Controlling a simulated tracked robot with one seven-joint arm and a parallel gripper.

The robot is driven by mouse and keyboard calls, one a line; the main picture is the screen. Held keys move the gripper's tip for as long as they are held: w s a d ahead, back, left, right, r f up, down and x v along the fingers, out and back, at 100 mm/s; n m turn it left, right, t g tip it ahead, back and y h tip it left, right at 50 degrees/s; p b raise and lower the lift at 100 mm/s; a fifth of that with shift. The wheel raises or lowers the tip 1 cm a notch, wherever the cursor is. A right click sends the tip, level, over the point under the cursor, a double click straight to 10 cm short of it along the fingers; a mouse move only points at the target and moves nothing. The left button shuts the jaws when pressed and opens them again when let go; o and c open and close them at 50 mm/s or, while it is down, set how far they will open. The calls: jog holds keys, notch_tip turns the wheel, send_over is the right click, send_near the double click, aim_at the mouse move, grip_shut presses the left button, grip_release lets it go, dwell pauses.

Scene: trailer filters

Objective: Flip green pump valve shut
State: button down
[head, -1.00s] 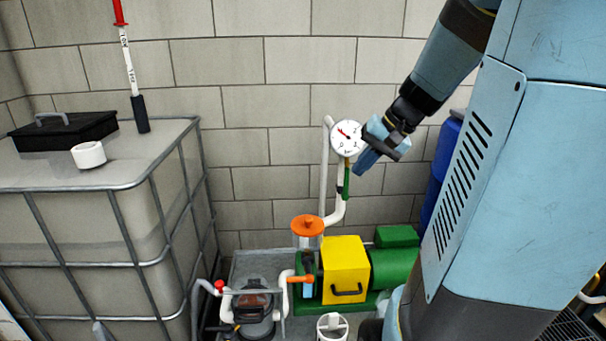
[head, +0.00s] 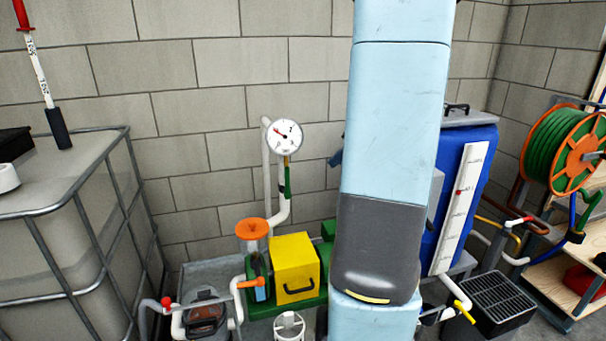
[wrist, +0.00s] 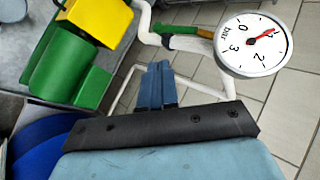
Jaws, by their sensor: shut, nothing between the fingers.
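The green valve handle (head: 287,180) is a slim upright lever beside the white pipe, just under the round pressure gauge (head: 287,136). In the wrist view the green handle (wrist: 190,43) lies along the white pipe, close to the gauge (wrist: 253,45). My gripper shows in the wrist view (wrist: 156,75), its two blue fingers shut together and empty. It is apart from the handle, which lies beyond the fingertips. In the head view my arm hides most of the gripper; only a blue tip (head: 336,158) shows, right of the handle.
The yellow box (head: 296,268) of the green pump and an orange-capped clear filter (head: 252,230) stand below the valve. A caged tank (head: 70,240) stands left. A blue barrel (head: 468,190) and a hose reel (head: 565,150) are right. The wall is close behind the pipe.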

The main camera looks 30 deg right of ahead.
aim_at(286, 180)
jog(key=w+a+r+x, duration=0.1)
jog(key=r+x, duration=0.1)
jog(key=x, duration=1.1)
jog(key=shift+w, duration=0.15)
jog(key=shift+a, duration=0.1)
jog(key=shift+a+r, duration=0.1)
jog(key=shift+w+a+r+h, duration=0.1)
jog(key=shift+w+a+h, duration=0.05)
jog(key=shift+a+h, duration=0.2)
jog(key=shift+w+a+r+h, duration=0.15)
jog(key=shift+a+h, duration=0.1)
jog(key=shift+a, duration=0.15)
jog(key=shift+w+a, duration=0.15)
jog(key=shift+a, duration=0.6)
jog(key=shift+d, duration=0.1)
